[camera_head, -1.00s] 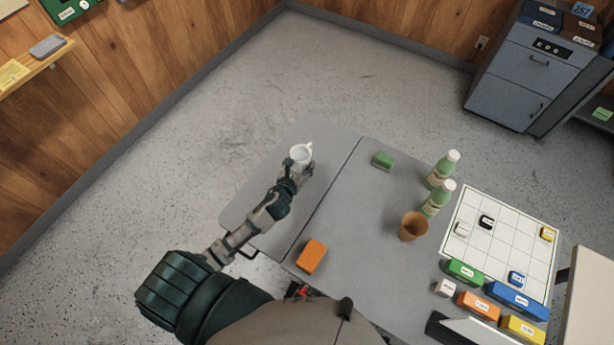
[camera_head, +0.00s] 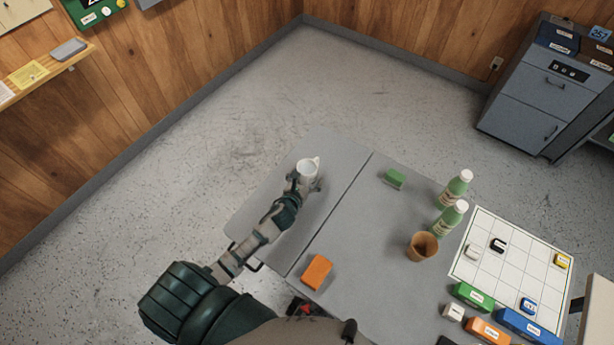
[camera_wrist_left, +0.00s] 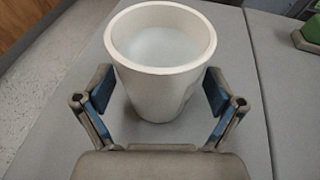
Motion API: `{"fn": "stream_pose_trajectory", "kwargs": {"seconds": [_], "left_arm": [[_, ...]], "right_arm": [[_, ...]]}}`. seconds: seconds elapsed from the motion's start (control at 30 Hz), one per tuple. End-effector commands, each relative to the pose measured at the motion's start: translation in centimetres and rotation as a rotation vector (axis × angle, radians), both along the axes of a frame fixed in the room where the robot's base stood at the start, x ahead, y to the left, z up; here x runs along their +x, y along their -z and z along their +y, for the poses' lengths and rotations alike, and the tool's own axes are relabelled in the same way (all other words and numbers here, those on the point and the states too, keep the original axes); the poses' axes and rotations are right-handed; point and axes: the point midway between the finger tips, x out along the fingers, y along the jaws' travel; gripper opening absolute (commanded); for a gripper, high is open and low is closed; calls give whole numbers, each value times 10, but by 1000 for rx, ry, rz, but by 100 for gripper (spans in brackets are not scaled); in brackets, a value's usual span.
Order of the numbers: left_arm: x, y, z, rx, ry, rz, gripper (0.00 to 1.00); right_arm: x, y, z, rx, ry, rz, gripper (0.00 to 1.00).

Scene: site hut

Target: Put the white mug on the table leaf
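The white mug (camera_head: 308,167) stands upright on the grey table leaf (camera_head: 262,203), the left section of the table beyond the seam. Its handle points up and right in the head view. In the left wrist view the mug (camera_wrist_left: 163,60) looks empty, with its base on the grey surface. My left gripper (camera_head: 304,182) is at the near side of the mug. Its two fingers (camera_wrist_left: 158,95) are spread on either side of the mug, with gaps visible between fingers and wall. My right gripper is not in view.
On the main table (camera_head: 350,235) are an orange block (camera_head: 317,271), a green block (camera_head: 394,178), two green bottles (camera_head: 455,188), a brown cup (camera_head: 422,246) and a white grid board (camera_head: 485,265) with blocks. A grey cabinet (camera_head: 545,90) stands at the back right.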

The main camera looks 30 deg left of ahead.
Motion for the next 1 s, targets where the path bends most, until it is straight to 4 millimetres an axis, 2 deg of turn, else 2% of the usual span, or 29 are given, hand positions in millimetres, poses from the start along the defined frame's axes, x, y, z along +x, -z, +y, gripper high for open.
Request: {"fn": "stream_pose_trajectory", "kwargs": {"seconds": [0.27,0.37,0.47,0.8,1.0], "left_arm": [[0,0,0,0,0,0,96],[-6,-3,-1,1,0,0,96],[-21,-7,-2,3,1,1,96],[-90,-29,-11,1,1,1,96],[-111,-35,-13,1,-1,0,96]], "right_arm": [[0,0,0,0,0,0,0],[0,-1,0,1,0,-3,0],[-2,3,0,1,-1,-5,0],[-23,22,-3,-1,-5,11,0],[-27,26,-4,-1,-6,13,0]]}}
